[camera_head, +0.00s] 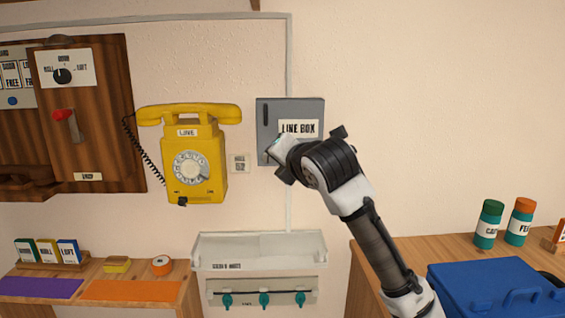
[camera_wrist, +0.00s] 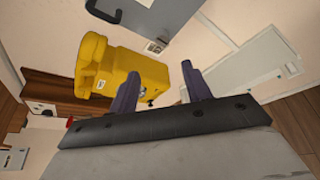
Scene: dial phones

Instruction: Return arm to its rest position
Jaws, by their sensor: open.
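My arm (camera_head: 375,240) rises from the lower right of the head view and bends at its top in front of the grey line box (camera_head: 310,108). The phone also shows there (camera_wrist: 125,75), beyond the fingers. Its handset lies across the top of its body. The gripper covers the box's lower edge.
A white shelf (camera_head: 258,262) and a rack with teal hooks (camera_head: 264,299) are below. A blue toolbox (camera_head: 490,285) and two canisters (camera_head: 505,222) stand on the right counter. A wooden panel (camera_head: 95,110) hangs at left. The wall at upper right is bare.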

